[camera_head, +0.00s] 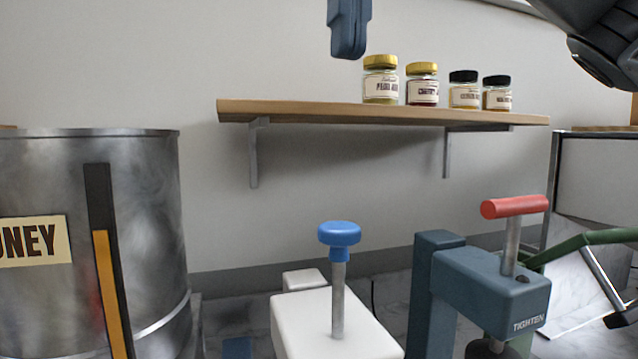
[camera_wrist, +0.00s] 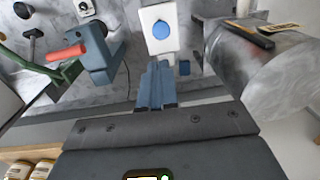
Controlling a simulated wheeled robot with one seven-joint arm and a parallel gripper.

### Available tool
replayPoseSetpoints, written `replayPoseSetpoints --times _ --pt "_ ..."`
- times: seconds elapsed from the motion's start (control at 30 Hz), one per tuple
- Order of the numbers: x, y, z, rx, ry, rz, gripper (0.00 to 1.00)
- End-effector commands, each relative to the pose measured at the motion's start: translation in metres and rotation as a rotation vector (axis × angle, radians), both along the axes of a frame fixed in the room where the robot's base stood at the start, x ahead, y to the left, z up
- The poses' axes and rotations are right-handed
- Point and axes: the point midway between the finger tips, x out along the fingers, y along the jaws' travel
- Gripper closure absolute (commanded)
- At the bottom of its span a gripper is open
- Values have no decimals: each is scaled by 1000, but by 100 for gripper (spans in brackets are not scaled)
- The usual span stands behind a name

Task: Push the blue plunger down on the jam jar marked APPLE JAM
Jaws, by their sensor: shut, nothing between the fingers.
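A blue plunger knob (camera_head: 339,234) tops a raised grey rod standing on a white box-shaped body (camera_head: 335,330). In the wrist view, the round blue knob (camera_wrist: 161,30) shows from above on the white body (camera_wrist: 159,45). I see no APPLE JAM label on this body. My gripper (camera_head: 348,54) points down, shut and empty, well above the knob in the head view. In the wrist view, its closed fingertips (camera_wrist: 158,64) appear just below the knob and white body in the picture, apart from them.
A wooden shelf (camera_head: 330,111) holds several jars (camera_head: 380,80) with small labels. A metal HONEY drum (camera_head: 150,220) stands left. A blue TIGHTEN clamp (camera_head: 490,285) with a red handle (camera_head: 515,207) stands right of the white body. A green lever (camera_head: 590,238) is farther right.

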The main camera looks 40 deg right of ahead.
Motion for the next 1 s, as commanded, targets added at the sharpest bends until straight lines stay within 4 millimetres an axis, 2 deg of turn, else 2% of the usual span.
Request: replayPoseSetpoints --times 0.3,0.47,1.0 --pt "0 0 -1 1 1 0 100" --pt "0 1 -14 2 2 2 100" --pt "-1 5 -111 2 3 1 100"
